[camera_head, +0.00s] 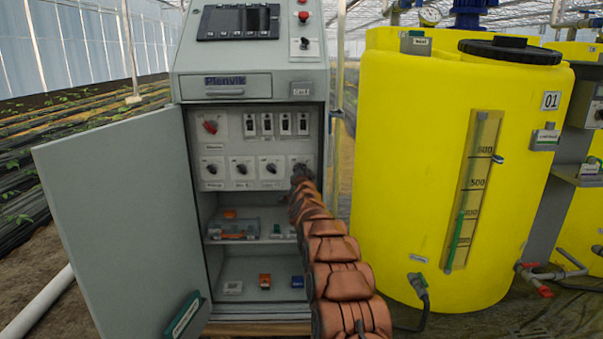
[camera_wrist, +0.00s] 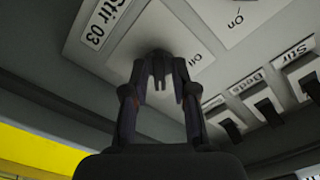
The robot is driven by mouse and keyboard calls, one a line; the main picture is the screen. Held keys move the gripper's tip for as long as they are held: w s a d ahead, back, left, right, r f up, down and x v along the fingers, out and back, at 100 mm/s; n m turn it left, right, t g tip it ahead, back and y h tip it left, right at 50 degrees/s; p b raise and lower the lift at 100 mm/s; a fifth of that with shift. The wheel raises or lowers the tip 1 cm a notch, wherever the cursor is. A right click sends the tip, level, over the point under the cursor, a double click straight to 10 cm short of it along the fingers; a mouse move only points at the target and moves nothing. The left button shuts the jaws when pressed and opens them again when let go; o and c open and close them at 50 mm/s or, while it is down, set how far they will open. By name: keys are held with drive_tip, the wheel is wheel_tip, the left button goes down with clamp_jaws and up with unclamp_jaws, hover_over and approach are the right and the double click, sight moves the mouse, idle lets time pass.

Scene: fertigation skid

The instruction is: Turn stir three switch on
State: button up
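The stir three switch is a dark rotary knob (camera_wrist: 158,72) on a pale plate under a "Stir 03" label (camera_wrist: 106,18) in the wrist view. An "On" mark (camera_wrist: 196,60) is printed on the plate beside it. My gripper (camera_wrist: 160,78) is at the knob, with one finger on each side of it. The fingers are partly closed, and I cannot tell whether they touch the knob. In the head view my gripper (camera_head: 301,172) is at the rightmost switch of the lower row and hides most of it. The knob's exact angle is unclear.
Similar rotary switches (camera_head: 240,168) sit left in the same row. Breakers (camera_head: 268,124) and a red knob (camera_head: 210,126) are above. The open cabinet door (camera_head: 120,220) extends left. A yellow tank (camera_head: 410,180) stands close on the right. Shelves (camera_head: 262,238) lie below.

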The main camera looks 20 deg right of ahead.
drive_tip(key=shift+o, duration=0.5)
drive_tip(key=shift+s, duration=0.15)
drive_tip(key=v, duration=1.1)
drive_tip(key=shift+s, duration=0.35)
drive_tip(key=shift+a, duration=0.1)
idle(0.4)
